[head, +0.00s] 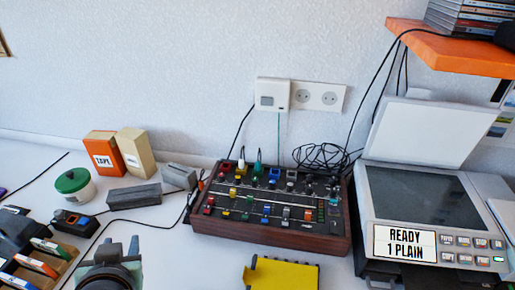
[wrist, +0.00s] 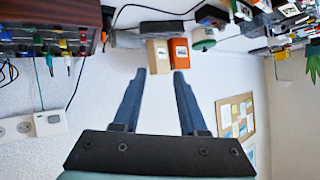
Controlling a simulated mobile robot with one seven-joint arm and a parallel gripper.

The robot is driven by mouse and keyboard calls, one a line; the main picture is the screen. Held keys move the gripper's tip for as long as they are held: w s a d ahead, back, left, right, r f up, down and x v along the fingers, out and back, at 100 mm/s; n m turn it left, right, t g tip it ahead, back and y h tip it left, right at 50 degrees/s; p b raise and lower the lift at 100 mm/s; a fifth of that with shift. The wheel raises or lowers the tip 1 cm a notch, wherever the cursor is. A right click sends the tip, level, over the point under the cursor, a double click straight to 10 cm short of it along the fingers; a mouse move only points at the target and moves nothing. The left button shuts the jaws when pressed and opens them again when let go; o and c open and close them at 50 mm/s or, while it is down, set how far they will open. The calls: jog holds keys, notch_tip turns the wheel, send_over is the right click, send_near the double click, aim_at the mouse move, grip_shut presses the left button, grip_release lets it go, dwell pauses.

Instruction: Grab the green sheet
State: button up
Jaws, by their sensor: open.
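I cannot make out a green sheet in either view. The copier (head: 432,200) stands at the right of the head view with its lid (head: 428,132) raised and its dark glass bare. Its display (head: 404,244) reads "READY 1 PLAIN". My gripper (head: 126,248) is at the lower left of the head view, over the white desk, well left of the copier. In the wrist view my gripper (wrist: 159,76) has its two fingers apart with nothing between them. The copier is outside the wrist view.
A mixer (head: 268,212) with coloured knobs sits left of the copier, with a yellow object (head: 284,274) in front. An orange box (head: 104,153), a tan box (head: 136,152) and a green-lidded jar (head: 74,186) stand at the left. An orange shelf (head: 450,48) overhangs the copier.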

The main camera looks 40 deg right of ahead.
jog(key=s+d+f+m+g+h+p, duration=0.1)
jog(key=s+f+m+g+p, duration=0.15)
jog(key=s+g+p, duration=0.45)
jog(key=s+d+f+m+g+h+p, duration=0.1)
jog(key=s+f+m+g+p, duration=0.15)
jog(key=s+p, duration=0.7)
jog(key=shift+n+g, duration=0.5)
jog(key=shift+g, duration=0.15)
jog(key=shift+s+b+x, duration=0.2)
jog(key=shift+s+x, duration=0.1)
jog(key=shift+x, duration=2)
jog(key=shift+s+b+x, duration=0.2)
jog(key=shift+s+x, duration=0.1)
jog(key=shift+x, duration=2)
jog(key=shift+s+b+x, duration=0.2)
jog(key=shift+s+x, duration=0.1)
jog(key=shift+x, duration=2)
jog(key=shift+a+f, duration=0.1)
jog(key=shift+a, duration=0.05)
jog(key=shift+c, duration=0.4)
grip_shut()
